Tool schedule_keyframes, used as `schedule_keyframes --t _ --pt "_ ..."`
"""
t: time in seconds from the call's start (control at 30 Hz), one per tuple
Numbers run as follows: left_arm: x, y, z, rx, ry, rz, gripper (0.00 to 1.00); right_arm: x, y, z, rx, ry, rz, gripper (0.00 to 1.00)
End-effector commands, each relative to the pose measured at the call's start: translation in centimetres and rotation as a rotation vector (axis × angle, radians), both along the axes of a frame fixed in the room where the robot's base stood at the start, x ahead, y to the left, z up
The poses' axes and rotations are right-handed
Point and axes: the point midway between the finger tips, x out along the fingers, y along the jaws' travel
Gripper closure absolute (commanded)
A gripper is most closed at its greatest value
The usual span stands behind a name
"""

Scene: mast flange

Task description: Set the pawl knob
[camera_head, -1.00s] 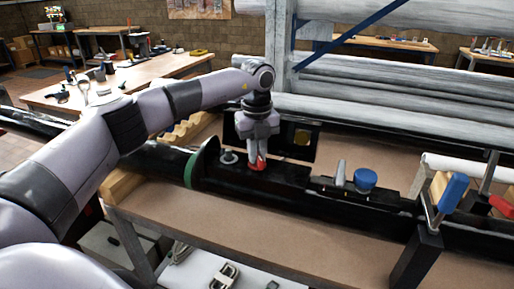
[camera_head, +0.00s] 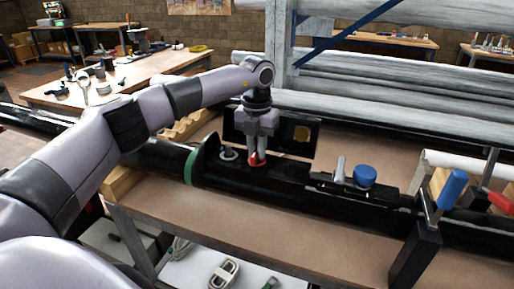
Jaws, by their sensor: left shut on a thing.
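My left gripper (camera_head: 257,160) reaches down from above onto the black mast (camera_head: 300,200) and is shut on a small red knob (camera_head: 254,160). The knob sits on top of the mast, and the fingers partly hide it. I take it as the pawl knob. Left of it is a small grey round fitting (camera_head: 228,153), close to the mast's flange (camera_head: 208,152) and green band (camera_head: 190,168). My right gripper is not in view.
A blue cap (camera_head: 365,176) and a grey upright lever (camera_head: 340,170) stand on the mast to the right. A black panel (camera_head: 300,135) stands behind the gripper. The brown bench top (camera_head: 250,222) is clear in front.

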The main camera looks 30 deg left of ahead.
Motion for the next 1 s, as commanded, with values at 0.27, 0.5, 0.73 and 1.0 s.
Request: schedule_keyframes --t 0.27,0.5,0.73,1.0 --pt "-0.3 -0.2 -0.5 0.0 0.016 -0.024 1.0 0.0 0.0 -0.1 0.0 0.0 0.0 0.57" --pt "-0.3 -0.2 -0.5 0.0 0.016 -0.025 1.0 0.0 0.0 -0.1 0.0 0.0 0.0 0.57" --pt "-0.2 -0.1 -0.4 -0.001 0.011 -0.022 0.6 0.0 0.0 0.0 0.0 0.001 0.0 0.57" --pt "0.0 -0.1 1.2 -0.001 0.003 -0.02 0.6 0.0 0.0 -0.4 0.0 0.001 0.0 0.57"
